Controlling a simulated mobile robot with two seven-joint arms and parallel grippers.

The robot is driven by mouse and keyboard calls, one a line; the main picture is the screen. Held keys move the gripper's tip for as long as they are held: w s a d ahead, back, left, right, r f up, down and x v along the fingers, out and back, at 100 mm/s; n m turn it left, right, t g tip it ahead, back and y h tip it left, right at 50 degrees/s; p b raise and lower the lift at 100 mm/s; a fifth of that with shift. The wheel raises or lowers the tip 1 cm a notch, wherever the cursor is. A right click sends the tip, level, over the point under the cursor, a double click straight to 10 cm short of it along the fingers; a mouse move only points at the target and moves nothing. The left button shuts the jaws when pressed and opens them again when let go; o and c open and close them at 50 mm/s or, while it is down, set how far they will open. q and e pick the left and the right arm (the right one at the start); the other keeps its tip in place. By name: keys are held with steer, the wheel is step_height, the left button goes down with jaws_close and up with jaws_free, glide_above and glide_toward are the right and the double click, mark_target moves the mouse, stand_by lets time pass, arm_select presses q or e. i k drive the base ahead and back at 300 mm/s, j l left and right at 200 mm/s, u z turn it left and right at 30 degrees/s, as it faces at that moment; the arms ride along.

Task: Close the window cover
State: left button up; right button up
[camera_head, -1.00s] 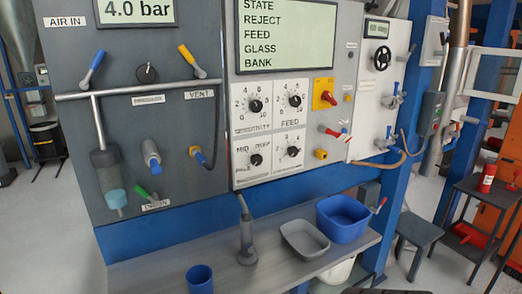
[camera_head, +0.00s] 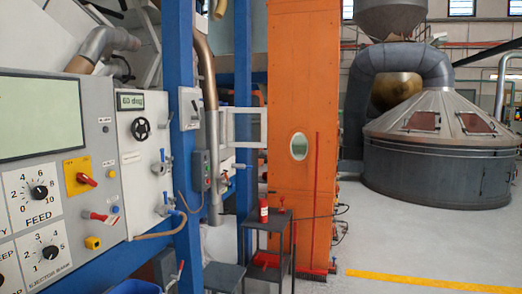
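A tall orange column (camera_head: 285,80) stands right of the middle in the head view. An oval window (camera_head: 299,147) with a pale rim is set in its front face. The pane looks light and uncovered, but a cover cannot be made out clearly. A white rectangular frame (camera_head: 243,109) stands out just left of the column, beside a blue post; I cannot tell whether it belongs to the window. Neither of my grippers is in view.
A dark stand (camera_head: 267,224) with a red cylinder (camera_head: 263,211) on top is in front of the column. Control panels (camera_head: 60,180) and a blue post (camera_head: 180,100) fill the left. Open floor (camera_head: 400,240) with a yellow line (camera_head: 430,282) lies to the right, before a large grey drum (camera_head: 435,175).

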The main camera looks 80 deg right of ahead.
mark_target(230, 110)
steer(key=l+z, duration=0.45)
steer(key=i+l+z, duration=0.1)
steer(key=l+z, duration=0.2)
steer(key=z, duration=0.15)
steer(key=i+l+z, duration=0.25)
steer(key=l, duration=0.2)
steer(key=i+l+z, duration=0.25)
steer(key=l, duration=0.15)
steer(key=i+l+z, duration=0.1)
steer(key=i+l, duration=0.2)
steer(key=l, duration=0.15)
steer(key=i+l, duration=0.3)
steer(key=k+l+z, duration=0.05)
steer(key=l, duration=0.1)
